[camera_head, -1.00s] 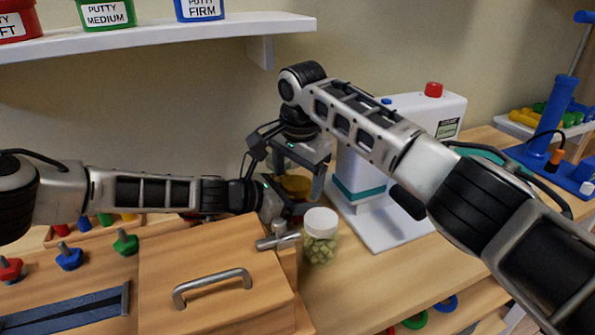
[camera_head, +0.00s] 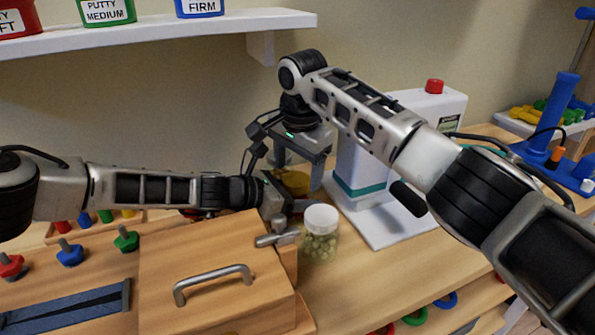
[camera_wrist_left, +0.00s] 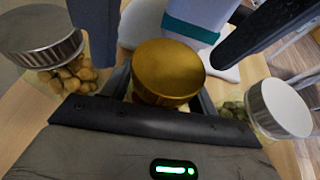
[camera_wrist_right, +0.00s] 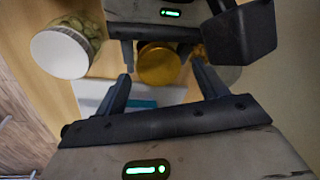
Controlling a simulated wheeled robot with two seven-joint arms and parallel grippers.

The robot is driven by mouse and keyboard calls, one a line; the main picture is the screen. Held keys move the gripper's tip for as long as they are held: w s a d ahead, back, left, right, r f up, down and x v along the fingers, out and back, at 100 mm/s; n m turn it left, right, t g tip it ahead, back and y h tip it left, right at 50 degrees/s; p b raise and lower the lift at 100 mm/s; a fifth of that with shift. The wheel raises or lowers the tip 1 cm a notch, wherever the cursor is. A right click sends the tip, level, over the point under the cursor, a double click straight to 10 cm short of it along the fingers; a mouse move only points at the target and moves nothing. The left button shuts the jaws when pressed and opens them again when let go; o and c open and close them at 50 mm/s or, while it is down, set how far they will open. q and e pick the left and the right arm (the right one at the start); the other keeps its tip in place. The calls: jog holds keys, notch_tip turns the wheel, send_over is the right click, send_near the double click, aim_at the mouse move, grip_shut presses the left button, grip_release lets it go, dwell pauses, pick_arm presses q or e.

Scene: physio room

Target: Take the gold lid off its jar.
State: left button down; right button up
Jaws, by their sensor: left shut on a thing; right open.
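The gold lid (camera_head: 293,182) sits on its jar, in the middle of the head view. It shows from above in the left wrist view (camera_wrist_left: 168,70) and the right wrist view (camera_wrist_right: 158,65). My left gripper (camera_head: 283,203) is shut on the jar, coming in from the left below the lid. The jar's body is mostly hidden by the gripper and lid. My right gripper (camera_head: 298,175) is open above the jar, pointing down. Its two fingers (camera_wrist_right: 160,82) stand on either side of the lid in the right wrist view, apparently without touching it.
A jar with a white lid (camera_head: 321,218) and green contents stands just right of the left gripper. A silver-lidded jar (camera_wrist_left: 40,38) is close on the other side. A wooden box (camera_head: 215,255) with a metal handle is in front. A white machine (camera_head: 385,215) stands behind right.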

notch_tip(320, 180, up, 3)
jog(key=shift+f, duration=0.2)
jog(key=shift+o, duration=0.7)
jog(key=shift+r, duration=0.75)
notch_tip(320, 180, up, 6)
jog(key=s, duration=0.2)
jog(key=f, duration=0.3)
jog(key=w+f, duration=0.1)
jog(key=f, duration=0.3)
jog(key=w+f, duration=0.1)
jog(key=f, duration=0.3)
jog(key=shift+f, duration=0.1)
jog(key=shift+c, duration=0.4)
jog(key=c, duration=1.1)
jog(key=o, duration=1)
jog(key=shift+o, duration=0.2)
